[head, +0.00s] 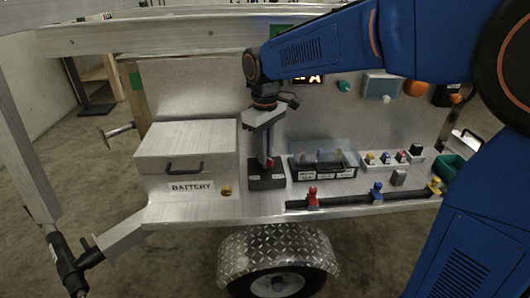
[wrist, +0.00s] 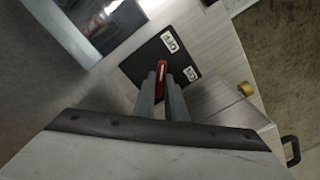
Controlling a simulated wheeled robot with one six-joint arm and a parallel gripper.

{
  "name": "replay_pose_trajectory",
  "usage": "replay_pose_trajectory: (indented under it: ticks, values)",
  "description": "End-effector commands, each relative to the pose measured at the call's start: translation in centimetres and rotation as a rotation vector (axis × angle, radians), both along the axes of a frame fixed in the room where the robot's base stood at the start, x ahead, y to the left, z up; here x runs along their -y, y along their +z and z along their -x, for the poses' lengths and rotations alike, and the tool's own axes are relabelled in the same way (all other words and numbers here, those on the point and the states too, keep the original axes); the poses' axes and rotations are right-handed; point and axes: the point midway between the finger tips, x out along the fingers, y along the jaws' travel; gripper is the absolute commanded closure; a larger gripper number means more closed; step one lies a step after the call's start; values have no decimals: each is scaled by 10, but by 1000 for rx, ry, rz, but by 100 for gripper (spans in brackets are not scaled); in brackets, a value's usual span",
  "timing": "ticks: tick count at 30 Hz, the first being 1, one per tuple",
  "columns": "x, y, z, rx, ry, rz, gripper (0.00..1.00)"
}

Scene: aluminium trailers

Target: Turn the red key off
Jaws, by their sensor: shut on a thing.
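The red key (wrist: 162,70) stands on a black switch plate with white OFF and ON labels in the wrist view. My gripper (wrist: 163,78) is shut on the key, with its two grey fingers on either side of it. The key's red top edge shows between the fingertips and lies between the two labels' sides of the plate. In the head view my gripper (head: 265,163) points down at the black switch box (head: 266,181), and only a little red of the key shows there. The exact angle of the key against the labels is hard to tell.
A metal battery box (head: 187,160) stands just left of the switch box. A black case with a clear lid (head: 322,165) is close on the right. Red, blue and yellow knobs sit on a black rail (head: 345,199) along the front edge. Coloured switches (head: 386,157) lie farther right.

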Motion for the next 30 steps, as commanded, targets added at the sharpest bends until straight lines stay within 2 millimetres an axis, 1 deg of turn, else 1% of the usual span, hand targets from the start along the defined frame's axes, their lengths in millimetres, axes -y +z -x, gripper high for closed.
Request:
replay_pose_trajectory:
  ticks: [5, 6, 7, 8, 16, 20, 23, 25, 30]
  values:
    - [0, 0, 0, 1, 0, 0, 100]
    - [0, 0, 0, 1, 0, 0, 82]
    - [0, 0, 0, 1, 0, 0, 75]
    - [0, 0, 0, 1, 0, 0, 70]
    - [0, 0, 0, 0, 0, 0, 70]
    - [0, 6, 0, 1, -1, 0, 70]
    - [0, 18, -1, 2, -1, -1, 70]
    - [0, 29, 0, 2, -1, -1, 70]
    - [0, 63, 0, 3, -1, -1, 70]
